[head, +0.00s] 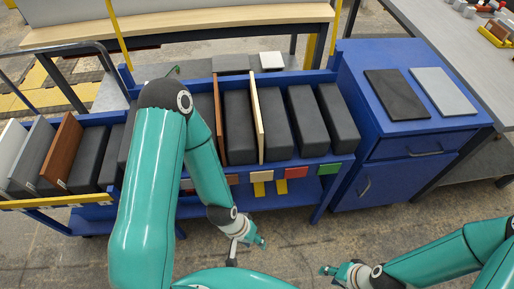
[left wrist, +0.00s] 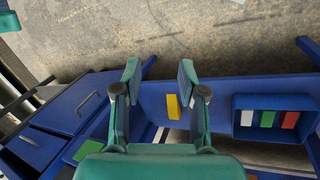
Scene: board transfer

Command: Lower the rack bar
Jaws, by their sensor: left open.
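A yellow bar (head: 60,201) runs level across the front of the left part of the blue rack (head: 285,172), below the boards; I cannot tell whether it is the rack bar. Yellow posts also stand at the back left (head: 120,35) and the back right (head: 336,27) of the rack. My left gripper (head: 250,240) is in front of the rack, low over the floor. In the left wrist view its fingers (left wrist: 160,70) are apart with nothing between them. My right gripper (head: 335,270) is at lower right, away from the rack; its jaw state is unclear.
The rack holds dark blocks (head: 305,120), a brown board (head: 220,120) and a cream board (head: 257,125). A blue cabinet (head: 410,140) stands at right with two flat plates on top. A blue bin (left wrist: 274,104) with coloured pieces shows in the left wrist view.

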